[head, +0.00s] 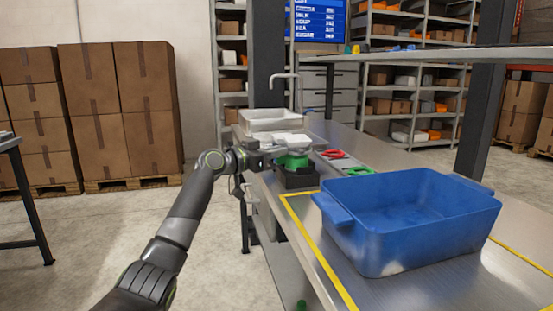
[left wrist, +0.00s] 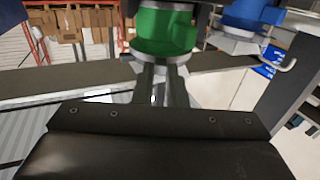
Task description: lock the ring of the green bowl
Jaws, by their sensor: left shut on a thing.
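The green bowl (head: 293,161) sits on a dark base (head: 298,179) at the left edge of the steel counter, with a pale grey-white part on top. In the left wrist view the green bowl (left wrist: 165,30) fills the top middle, with its grey ring (left wrist: 160,56) along one edge. My left gripper (head: 275,153) comes in from the left and is at the bowl's upper edge. In the left wrist view its fingers reach the grey ring and are shut on it. The exact contact is partly hidden. My right gripper is not in view.
A large blue bin (head: 405,215) stands on the counter at the right front. Red (head: 332,154) and green (head: 358,171) pieces lie behind it. A white basin (head: 273,119) with a tap is farther back. A blue dispenser (left wrist: 252,12) is close beside the green bowl.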

